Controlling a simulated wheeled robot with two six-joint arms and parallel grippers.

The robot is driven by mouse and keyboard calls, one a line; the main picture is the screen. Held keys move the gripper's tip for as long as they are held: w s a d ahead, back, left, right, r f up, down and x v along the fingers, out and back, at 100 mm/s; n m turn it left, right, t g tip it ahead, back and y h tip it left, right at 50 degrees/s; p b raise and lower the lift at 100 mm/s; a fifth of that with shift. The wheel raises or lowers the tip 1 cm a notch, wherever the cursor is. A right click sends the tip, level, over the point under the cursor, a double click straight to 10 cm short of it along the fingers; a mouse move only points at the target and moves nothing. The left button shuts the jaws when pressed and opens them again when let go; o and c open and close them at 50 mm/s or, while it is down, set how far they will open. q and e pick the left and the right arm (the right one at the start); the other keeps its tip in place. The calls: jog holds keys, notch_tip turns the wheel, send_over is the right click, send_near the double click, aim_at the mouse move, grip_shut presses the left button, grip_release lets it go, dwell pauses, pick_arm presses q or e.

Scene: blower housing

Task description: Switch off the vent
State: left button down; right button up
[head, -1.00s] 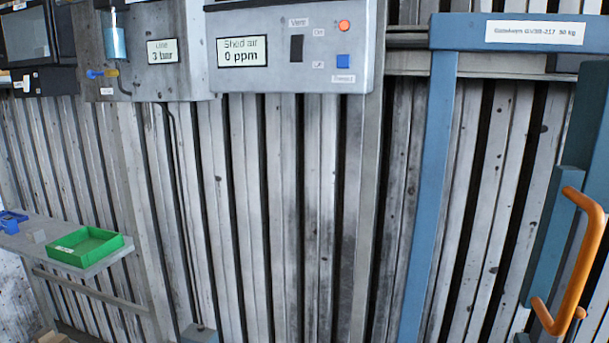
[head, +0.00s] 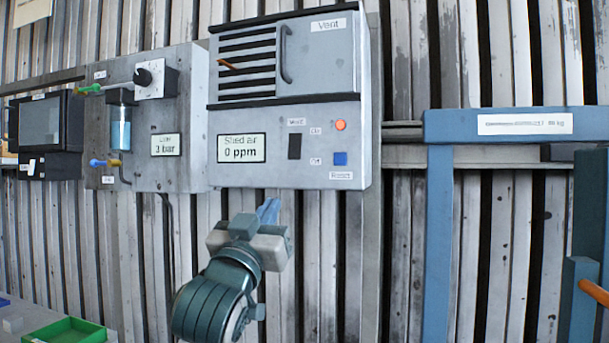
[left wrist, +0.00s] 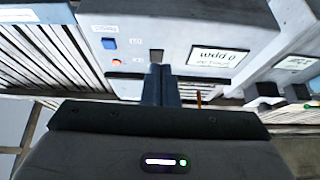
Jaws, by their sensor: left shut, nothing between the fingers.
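The grey vent box (head: 290,175) is on the wall, with a black rocker switch (head: 294,146) between a "Shed air 0 ppm" display (head: 241,148) and On/Off labels. An orange-red lamp (head: 340,125) looks lit; a blue button (head: 340,158) is below it. My left gripper (head: 268,208) is shut and empty, below the box's lower edge in the head view. In the left wrist view, which is upside down, its fingertips (left wrist: 156,72) point at the switch (left wrist: 156,56) and overlap its near end. I cannot tell whether they touch. My right gripper is out of view.
Above the panel are a slatted grille with a handle (head: 286,54) and a small orange strip (head: 227,65). A line-pressure panel (head: 165,170) is at left, a blue frame (head: 440,240) at right, and a green tray (head: 65,332) at lower left.

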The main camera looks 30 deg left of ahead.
pick_arm(q)
jog(key=shift+t, duration=0.5)
jog(key=s, duration=0.1)
jog(key=s+r, duration=0.1)
jog(key=s+d+r, duration=0.1)
jog(key=s, duration=0.1)
jog(key=shift+s+d+r, duration=0.1)
jog(key=shift+r, duration=0.15)
jog(key=p, duration=0.7)
send_near(294, 153)
notch_tip(294, 153, up, 4)
jog(key=w+p, duration=0.1)
jog(key=w, duration=0.1)
jog(key=w+p, duration=0.1)
jog(key=shift+w+a+f, duration=0.2)
jog(key=shift+w+a, duration=0.15)
jog(key=shift+a, duration=0.05)
jog(key=shift+w+a+f, duration=0.2)
jog(key=shift+w, duration=0.25)
jog(key=shift+d, duration=0.1)
